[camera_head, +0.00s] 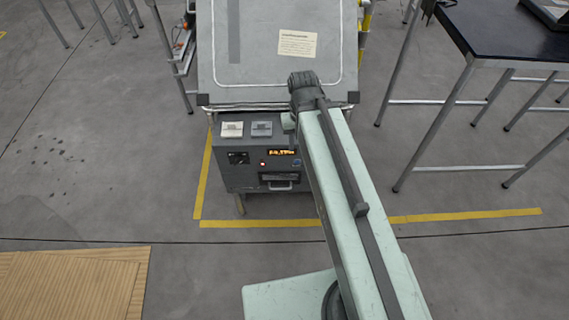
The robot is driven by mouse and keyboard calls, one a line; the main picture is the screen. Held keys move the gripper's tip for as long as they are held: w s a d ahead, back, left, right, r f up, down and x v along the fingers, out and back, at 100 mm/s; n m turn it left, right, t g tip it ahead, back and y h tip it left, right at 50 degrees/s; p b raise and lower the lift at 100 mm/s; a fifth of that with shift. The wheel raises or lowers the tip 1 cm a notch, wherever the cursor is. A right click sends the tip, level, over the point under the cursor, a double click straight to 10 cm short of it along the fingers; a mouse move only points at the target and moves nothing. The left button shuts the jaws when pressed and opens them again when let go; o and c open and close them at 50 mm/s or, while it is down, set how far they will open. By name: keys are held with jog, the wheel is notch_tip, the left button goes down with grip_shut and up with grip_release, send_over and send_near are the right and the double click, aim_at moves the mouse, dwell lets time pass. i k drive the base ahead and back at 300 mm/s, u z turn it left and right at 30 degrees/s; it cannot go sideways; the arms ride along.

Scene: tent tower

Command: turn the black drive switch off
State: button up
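A grey control box (222,178) stands below the front edge of a tilted grey panel. On its front are a small black unit (238,158), a small red light (263,163), a lit orange display (282,152) and a dark slot with a handle (279,178). On its top are a whitish switch plate (232,129) and a grey-blue one (262,129). Which part is the black drive switch, and its position, is too small to tell. My pale green arm reaches up over the box's right side. My gripper is hidden beyond the arm's far joint.
The tilted grey panel (262,70) carries a paper note (297,43). Yellow floor tape (260,224) runs in front of the box. A black-topped table (505,30) stands at the right. A wooden board (75,285) lies at the lower left. The floor between is clear.

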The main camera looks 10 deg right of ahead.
aim_at(238, 159)
jog(key=u, duration=0.35)
jog(key=k, duration=0.25)
jog(key=u, duration=0.9)
jog(key=k, duration=1)
jog(key=u, duration=0.75)
jog(key=i, duration=1.15)
jog(key=u, duration=0.1)
